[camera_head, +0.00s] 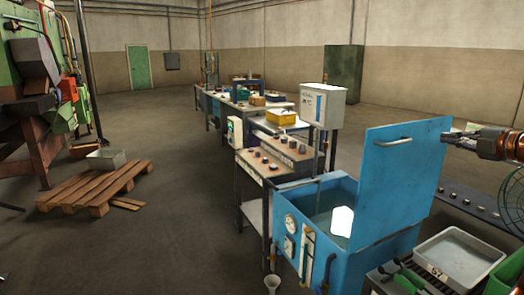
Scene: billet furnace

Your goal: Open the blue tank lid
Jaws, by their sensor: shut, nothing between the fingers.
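The blue tank (345,272) stands at the lower right, with a gauge and pipes on its front. Its blue lid (398,185) is raised and stands nearly upright, slightly tilted, at the right side of the tank. The lid's light handle (393,141) is near its top edge. The tank's mouth is uncovered, and a bright white patch (342,221) shows inside. My gripper (452,138) is shut and empty at the right, by the lid's upper right edge. I cannot tell whether it touches the lid.
A grey tray (460,256) and green-handled tools (408,277) lie right of the tank. A fan (511,195) is at the right edge.

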